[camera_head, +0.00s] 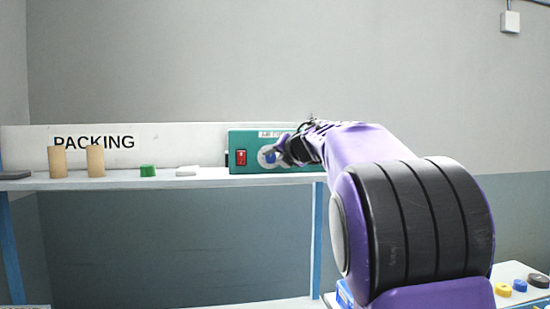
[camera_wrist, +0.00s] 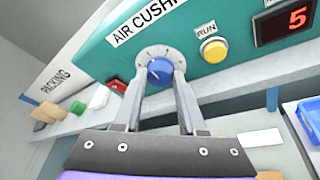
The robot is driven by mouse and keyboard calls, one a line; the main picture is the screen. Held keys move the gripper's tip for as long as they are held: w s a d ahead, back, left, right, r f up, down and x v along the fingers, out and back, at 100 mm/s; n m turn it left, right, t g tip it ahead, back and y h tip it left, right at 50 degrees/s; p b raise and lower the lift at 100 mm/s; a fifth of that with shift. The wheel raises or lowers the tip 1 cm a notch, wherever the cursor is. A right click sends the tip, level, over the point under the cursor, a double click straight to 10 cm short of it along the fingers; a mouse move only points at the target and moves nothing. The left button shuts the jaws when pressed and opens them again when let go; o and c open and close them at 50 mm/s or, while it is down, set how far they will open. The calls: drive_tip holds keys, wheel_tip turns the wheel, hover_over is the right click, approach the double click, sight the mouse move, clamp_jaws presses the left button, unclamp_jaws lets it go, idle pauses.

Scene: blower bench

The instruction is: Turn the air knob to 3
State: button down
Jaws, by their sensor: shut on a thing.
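The blue air knob (camera_wrist: 160,71) sits on a pale round dial with marks, on the green panel (camera_wrist: 115,62) labelled "AIR CUSH…". Its pointer setting is too small to read. The red digital display (camera_wrist: 288,23) on the panel shows 5. My gripper (camera_wrist: 160,80) is shut on the knob, with one finger on each side of it. In the head view, the knob (camera_head: 270,156) shows just left of my gripper (camera_head: 281,153), and my arm hides the right part of the panel.
A yellow RUN button (camera_wrist: 213,49) is right of the knob, and a red switch (camera_head: 241,157) is left of it. A white piece (camera_head: 187,171), a green piece (camera_head: 148,170) and cardboard tubes (camera_head: 95,161) stand on the shelf to the left. A blue bin (camera_wrist: 305,120) is at lower right.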

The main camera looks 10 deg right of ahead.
drive_tip(key=shift+r+n, duration=0.1)
drive_tip(key=shift+n, duration=0.2)
idle(0.4)
drive_tip(key=shift+c, duration=2.4)
unclamp_jaws()
